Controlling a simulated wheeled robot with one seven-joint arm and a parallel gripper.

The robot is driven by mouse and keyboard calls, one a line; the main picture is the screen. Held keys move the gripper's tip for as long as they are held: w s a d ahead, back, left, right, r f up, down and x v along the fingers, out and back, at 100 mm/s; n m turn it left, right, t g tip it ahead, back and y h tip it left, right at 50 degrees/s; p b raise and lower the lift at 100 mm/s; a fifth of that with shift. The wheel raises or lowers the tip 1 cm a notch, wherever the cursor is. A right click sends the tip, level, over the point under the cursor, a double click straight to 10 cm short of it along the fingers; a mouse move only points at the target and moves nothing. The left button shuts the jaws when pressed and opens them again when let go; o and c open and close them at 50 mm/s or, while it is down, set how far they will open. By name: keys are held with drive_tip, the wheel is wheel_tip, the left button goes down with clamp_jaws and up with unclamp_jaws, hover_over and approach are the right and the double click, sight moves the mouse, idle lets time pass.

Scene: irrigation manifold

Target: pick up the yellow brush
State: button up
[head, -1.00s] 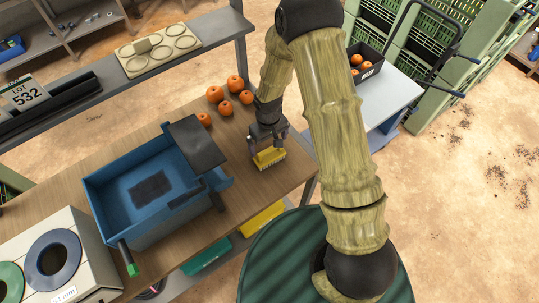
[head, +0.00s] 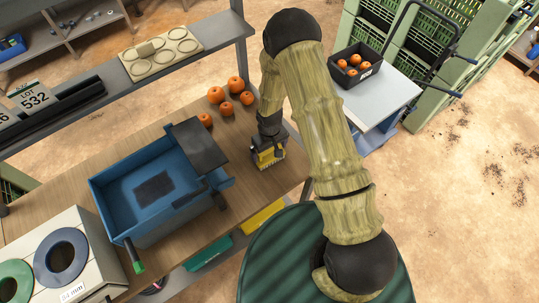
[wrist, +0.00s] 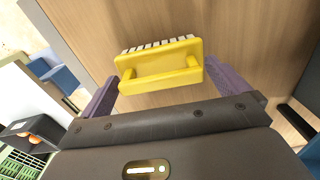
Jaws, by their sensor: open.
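The yellow brush (head: 271,158) lies on the wooden workbench (head: 240,195) near its right end. In the wrist view the brush (wrist: 160,68) shows its yellow handle loop towards me, with white bristles along its far edge. My gripper (head: 267,150) is above the brush and hides part of it in the head view. In the wrist view my gripper (wrist: 160,76) is open, with one purple finger on each side of the brush. I cannot tell whether either finger touches it.
A blue bin (head: 130,215) with a dark flap stands left of the brush. Several orange fruits (head: 226,106) lie behind it. A black crate of fruit (head: 355,68) sits on a separate white table (head: 385,100). Bare bench lies between the bin and brush.

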sight(270, 150)
idle(0.3)
drive_tip(key=shift+s, duration=0.1)
drive_tip(key=c, duration=0.9)
drive_tip(key=shift+r, duration=0.15)
wheel_tip(270, 150, up, 10)
drive_tip(key=b, duration=0.3)
drive_tip(key=shift+o, duration=1.3)
drive_tip(key=shift+c, duration=0.4)
